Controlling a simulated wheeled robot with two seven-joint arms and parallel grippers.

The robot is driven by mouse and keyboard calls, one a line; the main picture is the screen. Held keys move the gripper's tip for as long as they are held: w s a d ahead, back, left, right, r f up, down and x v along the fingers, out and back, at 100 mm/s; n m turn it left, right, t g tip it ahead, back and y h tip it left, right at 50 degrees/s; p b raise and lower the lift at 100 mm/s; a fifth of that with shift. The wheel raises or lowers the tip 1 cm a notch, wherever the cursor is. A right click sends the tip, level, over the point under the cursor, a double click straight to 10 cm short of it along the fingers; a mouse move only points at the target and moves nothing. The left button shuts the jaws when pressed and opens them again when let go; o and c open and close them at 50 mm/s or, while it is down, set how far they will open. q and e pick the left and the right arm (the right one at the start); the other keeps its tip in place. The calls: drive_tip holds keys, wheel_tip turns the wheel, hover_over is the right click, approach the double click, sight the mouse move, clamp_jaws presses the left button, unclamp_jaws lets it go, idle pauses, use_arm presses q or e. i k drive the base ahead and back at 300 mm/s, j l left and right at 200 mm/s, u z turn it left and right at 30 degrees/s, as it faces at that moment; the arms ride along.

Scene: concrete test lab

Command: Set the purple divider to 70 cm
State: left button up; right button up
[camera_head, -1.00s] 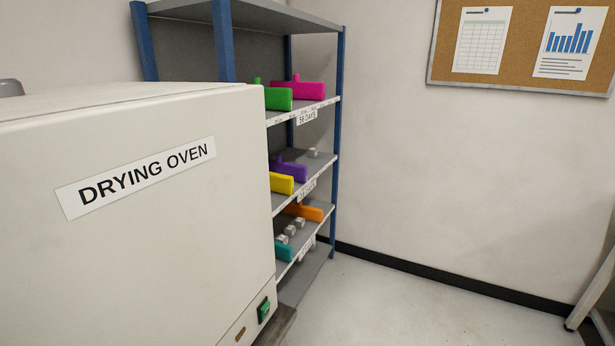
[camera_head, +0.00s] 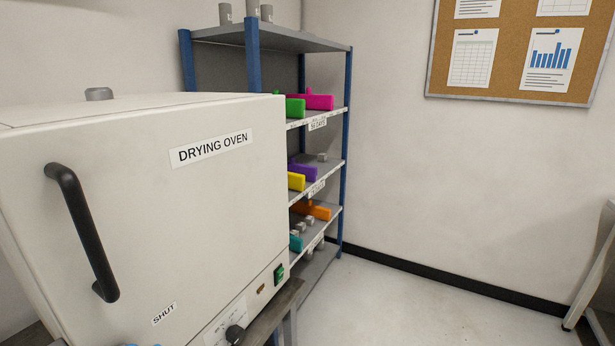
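The purple divider (camera_head: 304,171) is on the middle shelf (camera_head: 328,176) of a blue-posted rack, behind a yellow divider (camera_head: 296,182). Its left part is hidden by the drying oven. The scale on that shelf's front edge is too small to read. A label on the edge is also not readable from here.
A white drying oven (camera_head: 240,220) with a black handle stands close on the left and hides part of the rack. Green (camera_head: 295,108), pink (camera_head: 320,102), orange (camera_head: 318,211) and teal (camera_head: 295,242) dividers sit on other shelves. Floor (camera_head: 400,310) right of the rack is clear.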

sight(310, 172)
drive_tip(key=i+l+u, duration=0.1)
drive_tip(key=u, duration=0.3)
drive_tip(key=i+l+u, duration=0.15)
drive_tip(key=u, duration=0.3)
drive_tip(key=i+l+u, duration=0.1)
drive_tip(key=u, duration=0.3)
drive_tip(key=l, duration=0.1)
